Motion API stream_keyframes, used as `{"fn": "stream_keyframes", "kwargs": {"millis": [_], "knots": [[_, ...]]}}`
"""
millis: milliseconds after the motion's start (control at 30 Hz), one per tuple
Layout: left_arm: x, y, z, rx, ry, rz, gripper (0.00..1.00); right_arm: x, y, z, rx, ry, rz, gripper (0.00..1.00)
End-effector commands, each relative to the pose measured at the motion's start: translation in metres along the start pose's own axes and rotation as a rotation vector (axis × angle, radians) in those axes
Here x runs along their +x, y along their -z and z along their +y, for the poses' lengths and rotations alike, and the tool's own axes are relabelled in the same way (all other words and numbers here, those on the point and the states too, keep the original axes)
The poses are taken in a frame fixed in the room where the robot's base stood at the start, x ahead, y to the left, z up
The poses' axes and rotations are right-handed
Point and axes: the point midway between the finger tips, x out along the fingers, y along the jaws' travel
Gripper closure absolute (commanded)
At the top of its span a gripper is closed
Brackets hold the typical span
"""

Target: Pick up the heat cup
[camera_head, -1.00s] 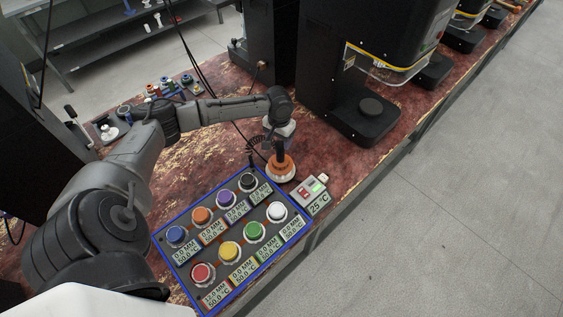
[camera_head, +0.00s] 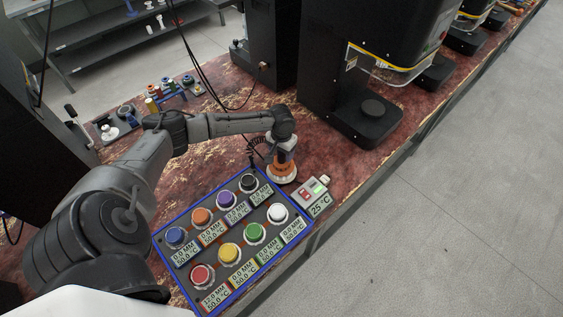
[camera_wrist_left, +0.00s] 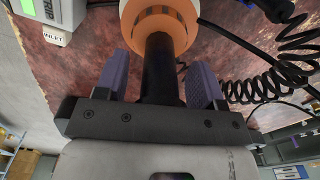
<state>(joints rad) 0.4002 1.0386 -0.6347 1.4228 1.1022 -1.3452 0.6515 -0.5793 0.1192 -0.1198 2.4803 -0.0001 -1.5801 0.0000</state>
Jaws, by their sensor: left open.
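The heat cup (camera_head: 283,170) is an orange and white round base with a black upright handle. It stands on the red-brown bench, just beyond the button panel. My left gripper (camera_head: 280,148) is over it from above, and its wrist hides part of the handle. In the left wrist view, the heat cup's black handle (camera_wrist_left: 162,65) lies between the two purple fingers of my left gripper (camera_wrist_left: 160,80). The fingers are open, with gaps visible on both sides of the handle. The orange and white base (camera_wrist_left: 160,22) is beyond the fingertips. My right gripper does not show.
A blue-edged panel (camera_head: 163,250) holds several colored buttons with readouts. A small controller reading 25 °C (camera_head: 312,195) sits right of the cup. A black coiled cable (camera_wrist_left: 265,90) runs close beside the gripper. Black seamer machines (camera_head: 355,60) stand behind. A rack (camera_head: 165,95) stands at the back left.

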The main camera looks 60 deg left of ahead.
Motion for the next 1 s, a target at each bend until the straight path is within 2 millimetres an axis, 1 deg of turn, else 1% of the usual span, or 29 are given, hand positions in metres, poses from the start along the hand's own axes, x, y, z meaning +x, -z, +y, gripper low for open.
{"fn": "stream_keyframes", "kwargs": {"millis": [33, 67, 667, 1000], "knots": [[-0.0002, 0.0000, 0.0000, 0.000, 0.000, 0.000, 0.39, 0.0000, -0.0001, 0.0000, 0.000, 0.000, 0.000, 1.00], [-0.0002, -0.0001, 0.0000, 0.000, 0.000, 0.000, 0.42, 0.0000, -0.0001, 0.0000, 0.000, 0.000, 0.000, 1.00], [-0.0005, -0.0001, 0.0001, 0.000, 0.000, 0.000, 0.99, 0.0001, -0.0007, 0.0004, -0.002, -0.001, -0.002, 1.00], [-0.0036, 0.0005, 0.0001, 0.000, -0.001, 0.001, 1.00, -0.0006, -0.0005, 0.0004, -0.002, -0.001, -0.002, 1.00]]}}
